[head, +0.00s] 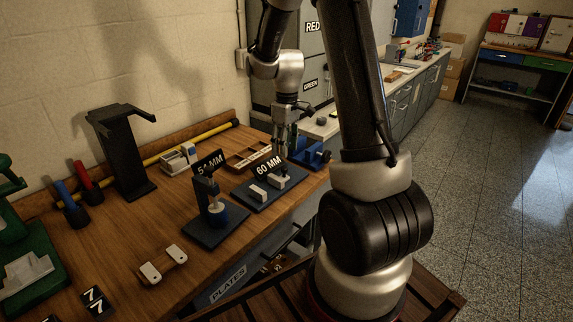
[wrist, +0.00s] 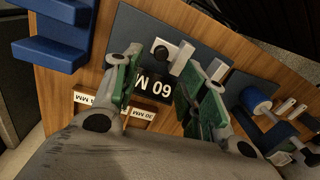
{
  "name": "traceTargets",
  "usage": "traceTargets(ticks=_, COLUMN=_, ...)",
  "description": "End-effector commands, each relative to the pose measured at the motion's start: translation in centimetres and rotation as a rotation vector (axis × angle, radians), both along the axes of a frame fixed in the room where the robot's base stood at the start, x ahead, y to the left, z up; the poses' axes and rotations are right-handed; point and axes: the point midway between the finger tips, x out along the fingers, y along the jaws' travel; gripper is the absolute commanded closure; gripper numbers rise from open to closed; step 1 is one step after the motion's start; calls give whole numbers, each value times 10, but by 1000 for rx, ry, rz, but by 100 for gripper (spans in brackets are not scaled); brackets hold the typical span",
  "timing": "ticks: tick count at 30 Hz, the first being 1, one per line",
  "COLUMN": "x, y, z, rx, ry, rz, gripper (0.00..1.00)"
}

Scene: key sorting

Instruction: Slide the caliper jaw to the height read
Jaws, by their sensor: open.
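One pale block, apparently a jaw (head: 258,193), stands at the front left of the plate, apart from a second pale block with a dark knob (head: 279,182). In the wrist view the sign (wrist: 153,88) appears upside down between my fingers, with a pale jaw (wrist: 182,57) and the dark knob (wrist: 160,51) beyond it. My gripper (head: 285,150) is open and empty above the far side of the caliper. It also shows in the wrist view (wrist: 160,83).
A wooden compartment tray (head: 246,157) lies behind the caliper. A blue fixture (head: 311,154) sits at the table's right end. Bare wood (head: 120,235) is at the front left.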

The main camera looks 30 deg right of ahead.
Motion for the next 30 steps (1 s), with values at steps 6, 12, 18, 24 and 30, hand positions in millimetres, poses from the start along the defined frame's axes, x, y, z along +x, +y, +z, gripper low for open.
traceTargets(ticks=6, x=-3, y=2, z=-33, rx=1, ry=6, rz=5, gripper=57)
traceTargets(ticks=12, x=-4, y=4, z=-63, rx=1, ry=6, rz=4, gripper=57)
traceTargets(ticks=18, x=-4, y=4, z=-74, rx=0, ry=3, rz=3, gripper=57)
traceTargets(ticks=24, x=-4, y=5, z=-74, rx=0, ry=2, rz=3, gripper=57)
traceTargets(ticks=30, x=-4, y=4, z=-74, rx=0, ry=2, rz=3, gripper=92)
